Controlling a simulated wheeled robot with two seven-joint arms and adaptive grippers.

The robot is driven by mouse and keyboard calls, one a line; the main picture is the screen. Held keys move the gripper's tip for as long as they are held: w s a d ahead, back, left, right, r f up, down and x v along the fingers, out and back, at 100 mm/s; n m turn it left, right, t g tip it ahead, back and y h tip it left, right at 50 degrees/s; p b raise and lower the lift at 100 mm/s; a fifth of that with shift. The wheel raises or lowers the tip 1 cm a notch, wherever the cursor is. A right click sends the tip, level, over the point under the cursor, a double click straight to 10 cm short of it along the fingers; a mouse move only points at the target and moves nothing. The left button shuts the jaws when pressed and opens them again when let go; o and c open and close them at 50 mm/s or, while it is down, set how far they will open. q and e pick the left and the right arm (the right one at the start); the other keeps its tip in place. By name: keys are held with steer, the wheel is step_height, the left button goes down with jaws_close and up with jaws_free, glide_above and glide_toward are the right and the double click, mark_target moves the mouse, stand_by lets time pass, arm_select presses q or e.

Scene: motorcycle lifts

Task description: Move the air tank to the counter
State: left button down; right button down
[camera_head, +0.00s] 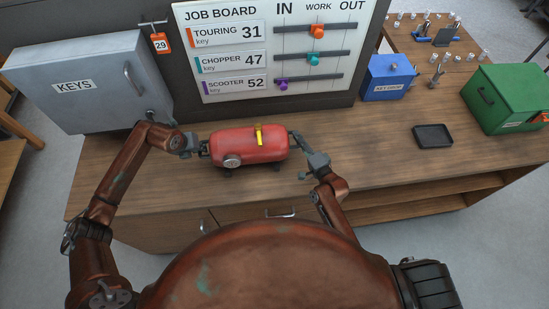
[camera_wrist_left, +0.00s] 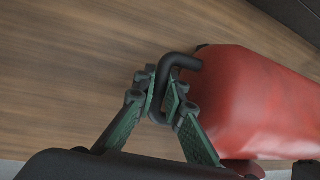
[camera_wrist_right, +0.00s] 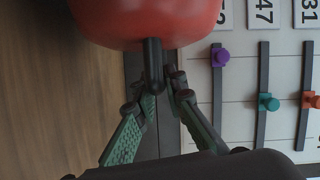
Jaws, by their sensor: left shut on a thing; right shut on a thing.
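The air tank (camera_head: 250,147) is a red cylinder with a yellow part on top and a round gauge on its front. It is at the wooden counter (camera_head: 380,165); whether its feet touch the top I cannot tell. My left gripper (camera_head: 203,150) is shut on the black handle at the tank's left end, seen closely in the left wrist view (camera_wrist_left: 165,100). My right gripper (camera_head: 300,150) is shut on the handle at the right end; in the right wrist view the fingers (camera_wrist_right: 160,85) close around a black bar below the red tank (camera_wrist_right: 145,20).
A grey KEYS cabinet (camera_head: 75,95) stands at the left and the job board (camera_head: 265,55) behind the tank. A blue box (camera_head: 388,78), black tray (camera_head: 433,136) and green case (camera_head: 505,98) are to the right. The counter between tank and tray is clear.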

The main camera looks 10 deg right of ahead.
arm_select(q)
steer(key=shift+s+f+b, duration=0.15)
steer(key=shift+f+b, duration=0.15)
steer(key=shift+b, duration=0.1)
arm_select(e)
steer(key=shift+s+f, duration=0.15)
steer(key=shift+f, duration=0.1)
arm_select(q)
steer(key=shift+f, duration=0.2)
arm_select(e)
steer(key=shift+f, duration=0.2)
arm_select(q)
steer(key=c, duration=2.5)
jaws_free()
steer(key=shift+f, duration=0.2)
arm_select(e)
steer(key=c, duration=2.4)
jaws_free()
steer(key=shift+f, duration=0.3)
arm_select(q)
steer(key=shift+o, duration=1)
arm_select(e)
steer(key=shift+o, duration=0.7)
arm_select(q)
steer(key=o, duration=0.3)
steer(key=shift+r, duration=0.15)
arm_select(e)
steer(key=shift+o, duration=1.4)
steer(key=shift+r, duration=0.15)
